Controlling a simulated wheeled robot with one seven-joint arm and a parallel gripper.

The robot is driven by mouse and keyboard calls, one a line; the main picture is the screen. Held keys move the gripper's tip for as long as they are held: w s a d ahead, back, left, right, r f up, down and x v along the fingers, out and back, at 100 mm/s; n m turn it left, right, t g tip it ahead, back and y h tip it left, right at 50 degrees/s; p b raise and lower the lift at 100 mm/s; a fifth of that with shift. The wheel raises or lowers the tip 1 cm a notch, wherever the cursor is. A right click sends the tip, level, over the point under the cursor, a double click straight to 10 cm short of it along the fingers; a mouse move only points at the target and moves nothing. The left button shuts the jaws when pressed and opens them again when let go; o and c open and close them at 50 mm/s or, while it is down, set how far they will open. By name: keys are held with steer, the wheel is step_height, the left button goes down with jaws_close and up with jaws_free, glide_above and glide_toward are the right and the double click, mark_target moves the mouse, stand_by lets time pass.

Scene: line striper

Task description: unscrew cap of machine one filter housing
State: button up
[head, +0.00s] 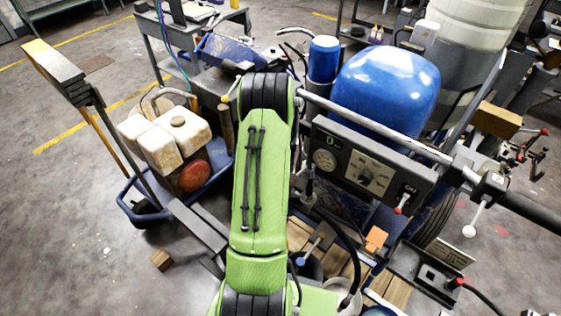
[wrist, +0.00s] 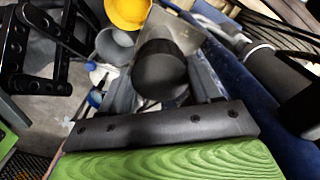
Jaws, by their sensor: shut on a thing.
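In the wrist view a dark round cap (wrist: 160,68) sits between the fingers of my gripper (wrist: 172,88). My gripper is shut on this cap. The cap's face hides most of what lies under it, so I cannot tell how far it is turned. In the head view my green arm reaches away over the striping machine with the blue tank (head: 388,84) and hides my gripper and the cap. The machine's control panel (head: 368,172) with a round gauge shows right of my arm.
A blue cylinder (head: 322,60) stands left of the tank. A grey metal bar (head: 380,128) crosses above the panel. A second machine with a dirty white engine (head: 168,140) stands at left. In the wrist view a yellow round thing (wrist: 127,12) and a grey cup (wrist: 115,45) are near the cap.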

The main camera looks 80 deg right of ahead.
steer(key=n, duration=0.4)
steer(key=shift+n, duration=0.3)
steer(key=n+b, duration=0.1)
steer(key=n, duration=0.3)
steer(key=n, duration=0.5)
steer(key=shift+b, duration=0.35)
steer(key=n, duration=0.4)
steer(key=shift+b, duration=0.35)
